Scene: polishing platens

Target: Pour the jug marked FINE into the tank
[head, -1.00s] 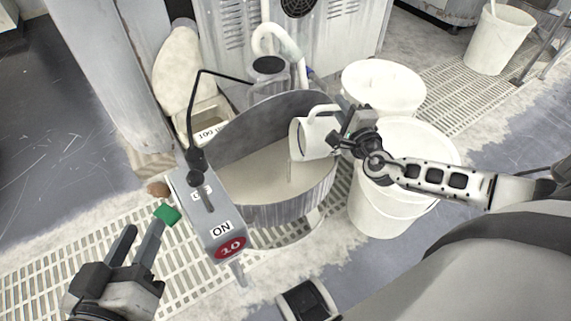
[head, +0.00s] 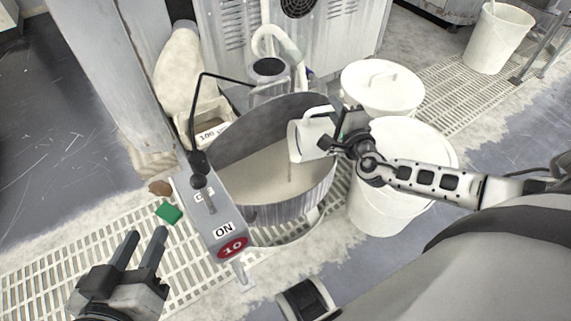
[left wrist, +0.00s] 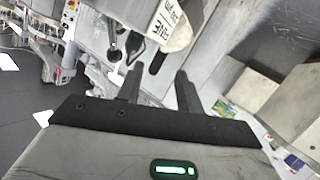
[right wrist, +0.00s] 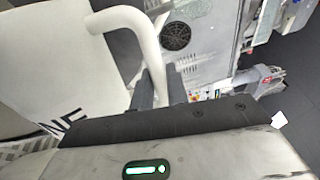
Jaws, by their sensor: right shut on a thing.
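The white jug (head: 305,142) is tipped on its side over the grey metal tank (head: 285,212), its mouth to the left. A thin stream runs from it into the pale liquid (head: 255,175) in the tank. My right gripper (head: 338,138) is shut on the jug's handle, above the tank's right rim. In the right wrist view the handle (right wrist: 128,24) lies between the fingers, and the letters "NE" show on the jug (right wrist: 62,125); the rest of its mark is out of sight. My left gripper (head: 147,240) is open and empty, left of the tank.
A grey switch box (head: 205,210) marked ON stands at the tank's front left. Two white buckets (head: 383,88) (head: 375,212) stand right of the tank. A green block (head: 168,212) and a brown lump (head: 160,188) lie near the box. A tray (head: 207,132) marked 100 sits behind.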

